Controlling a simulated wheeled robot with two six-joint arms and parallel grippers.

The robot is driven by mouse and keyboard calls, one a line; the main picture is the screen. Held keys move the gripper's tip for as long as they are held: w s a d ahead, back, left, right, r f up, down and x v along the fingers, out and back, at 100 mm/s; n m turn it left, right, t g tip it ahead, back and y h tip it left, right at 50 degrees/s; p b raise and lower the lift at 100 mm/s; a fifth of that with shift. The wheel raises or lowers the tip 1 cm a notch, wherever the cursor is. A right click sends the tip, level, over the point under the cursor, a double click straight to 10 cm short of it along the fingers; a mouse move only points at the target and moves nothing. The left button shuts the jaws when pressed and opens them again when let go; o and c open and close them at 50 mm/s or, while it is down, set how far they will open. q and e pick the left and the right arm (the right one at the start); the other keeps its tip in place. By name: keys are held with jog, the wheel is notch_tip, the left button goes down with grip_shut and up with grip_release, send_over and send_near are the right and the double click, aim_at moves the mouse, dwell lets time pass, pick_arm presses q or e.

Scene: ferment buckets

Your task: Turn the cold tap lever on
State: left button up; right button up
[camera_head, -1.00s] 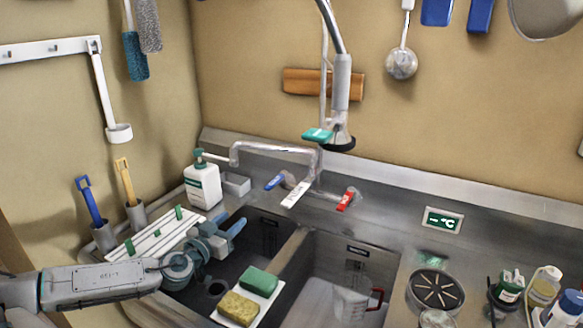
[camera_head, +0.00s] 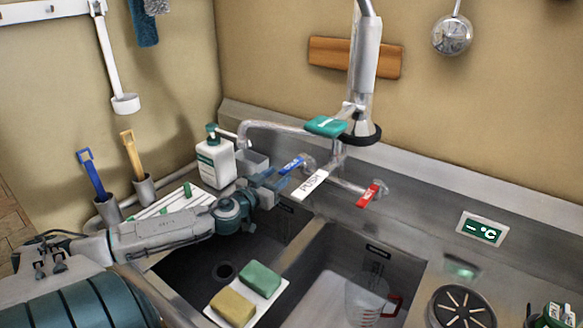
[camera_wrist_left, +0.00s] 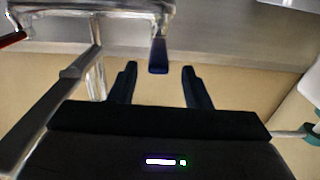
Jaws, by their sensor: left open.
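The cold tap lever (camera_head: 291,165) is blue and sits on the left side of the tap, near the back wall. My left gripper (camera_head: 281,180) is open just in front of the lever, close to it. In the left wrist view the blue lever (camera_wrist_left: 158,55) shows between and slightly beyond the tips of my left gripper (camera_wrist_left: 159,70), with gaps on both sides. I cannot tell whether they touch. My right gripper is not in view.
A white PUSH lever (camera_head: 310,185) and a red lever (camera_head: 369,195) are right of the blue one. The spout (camera_head: 270,126) passes above. A soap bottle (camera_head: 216,160) stands left. Sponges (camera_head: 260,278) lie on a white tray at the sink divider.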

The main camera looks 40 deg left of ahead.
aim_at(288, 167)
pick_arm(q)
jog(key=w+p, duration=0.1)
jog(key=w, duration=0.1)
jog(key=w+p, duration=0.2)
jog(key=w, duration=0.1)
jog(key=shift+w+a+r, duration=0.25)
jog(key=shift+w+r, duration=0.05)
jog(key=shift+r, duration=0.05)
jog(key=shift+w+f+p, duration=0.25)
jog(key=shift+w+p, duration=0.3)
jog(key=shift+w, duration=0.25)
grip_shut()
